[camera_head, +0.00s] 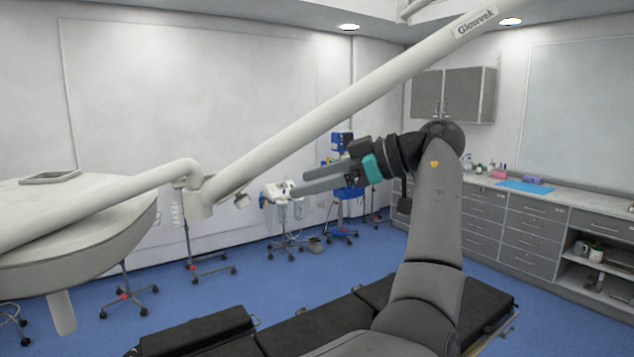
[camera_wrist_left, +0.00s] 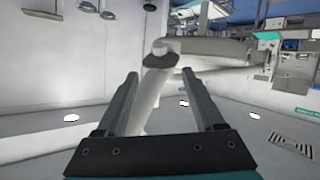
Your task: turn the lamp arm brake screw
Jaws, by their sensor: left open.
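The white lamp arm (camera_head: 330,112) slants from the upper right down to an elbow joint (camera_head: 200,196) at the left. A small knob, which looks like the brake screw (camera_head: 242,201), sticks out just right of that joint. My left gripper (camera_head: 299,181) is open and empty, its fingers pointing left towards the joint, with a gap between them and the knob in the picture. In the left wrist view the lamp arm (camera_wrist_left: 148,100) shows beyond and between the open fingers (camera_wrist_left: 158,77); I cannot make out the screw there. My right gripper is not in view.
The large round lamp head (camera_head: 80,225) hangs at the left. A black operating table (camera_head: 320,325) lies below. Wheeled stands (camera_head: 283,215) are behind the gripper. Cabinets (camera_head: 530,235) line the right wall. Blue floor (camera_head: 220,290) is open between them.

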